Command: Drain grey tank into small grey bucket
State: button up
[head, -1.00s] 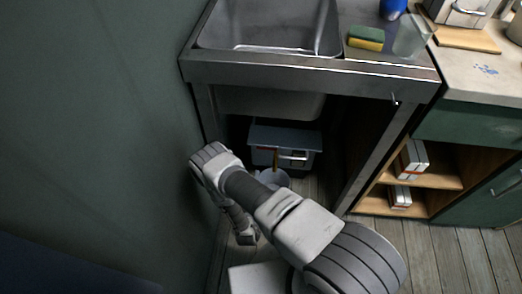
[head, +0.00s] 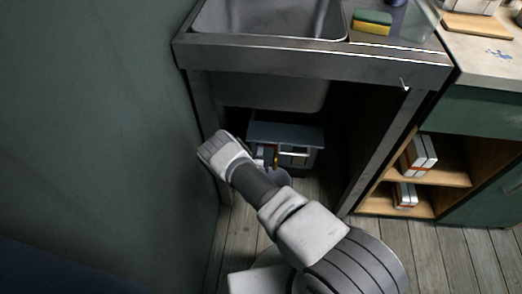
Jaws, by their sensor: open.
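The grey tank (head: 290,134) sits on the floor in the dark space under the sink. It has a flat blue-grey top, a pale handle bar on its front and an orange stripe. A small upright yellow piece (head: 275,157) shows at its front. The small grey bucket (head: 282,176) stands in front of the tank, below the yellow piece; my arm covers much of it. My arm reaches across from the lower right and bends at the left of the tank. A small pale piece beside the yellow one is too unclear to name.
The metal sink (head: 270,20) and its frame hang over the tank, with a leg (head: 375,150) at the right. A dark green wall (head: 90,110) is close on the left. Open shelves (head: 410,180) with boxes stand at the right. The wooden floor in front is clear.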

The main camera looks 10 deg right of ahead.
grip_shut()
dwell(1.4)
